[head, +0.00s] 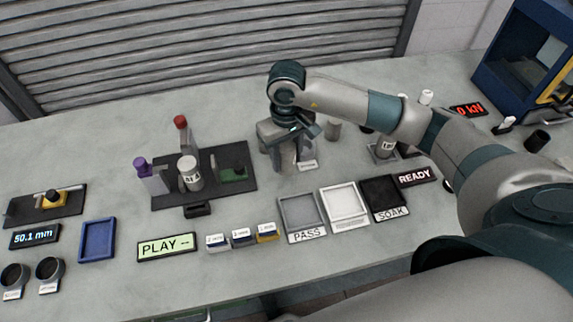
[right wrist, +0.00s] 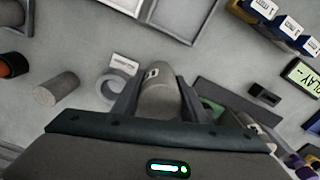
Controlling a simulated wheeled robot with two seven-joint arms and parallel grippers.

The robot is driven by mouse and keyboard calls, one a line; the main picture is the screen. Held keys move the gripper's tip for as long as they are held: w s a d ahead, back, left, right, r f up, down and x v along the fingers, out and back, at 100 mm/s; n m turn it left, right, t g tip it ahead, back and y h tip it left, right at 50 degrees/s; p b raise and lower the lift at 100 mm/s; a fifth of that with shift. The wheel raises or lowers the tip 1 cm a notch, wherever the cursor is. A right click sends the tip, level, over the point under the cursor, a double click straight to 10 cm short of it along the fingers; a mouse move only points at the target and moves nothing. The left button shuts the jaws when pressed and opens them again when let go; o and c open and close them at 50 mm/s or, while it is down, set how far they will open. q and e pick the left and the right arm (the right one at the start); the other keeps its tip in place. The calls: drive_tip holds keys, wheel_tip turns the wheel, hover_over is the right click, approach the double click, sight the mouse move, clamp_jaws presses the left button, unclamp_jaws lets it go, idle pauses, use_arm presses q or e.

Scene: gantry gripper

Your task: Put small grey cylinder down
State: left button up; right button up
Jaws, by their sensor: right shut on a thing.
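My right gripper (head: 288,160) is low over the middle of the bench, pointing down. In the right wrist view its two fingers (right wrist: 158,98) are shut on a small grey cylinder (right wrist: 158,78) with a dark mark on its end. In the head view the gripper mostly hides this cylinder. A grey ring (right wrist: 111,86) lies on the bench beside the left finger, next to a small white label (right wrist: 124,64). I cannot tell whether the cylinder touches the bench. My left gripper is not in view.
Another grey cylinder (head: 333,130) stands right of the gripper. A dark board (head: 235,155) with bottles and a white-grey cylinder (head: 190,173) is to the left. Trays marked PASS (head: 287,210) and SOAK (head: 374,183) lie in front, with a white tray between. Bare bench is behind.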

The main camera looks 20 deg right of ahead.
sight(286, 167)
drive_tip(key=shift+f+p, duration=0.95)
drive_tip(key=shift+f, duration=1)
drive_tip(key=shift+f+b, duration=0.2)
drive_tip(key=shift+b, duration=0.1)
drive_tip(key=o, duration=1.4)
drive_tip(key=shift+r, duration=0.15)
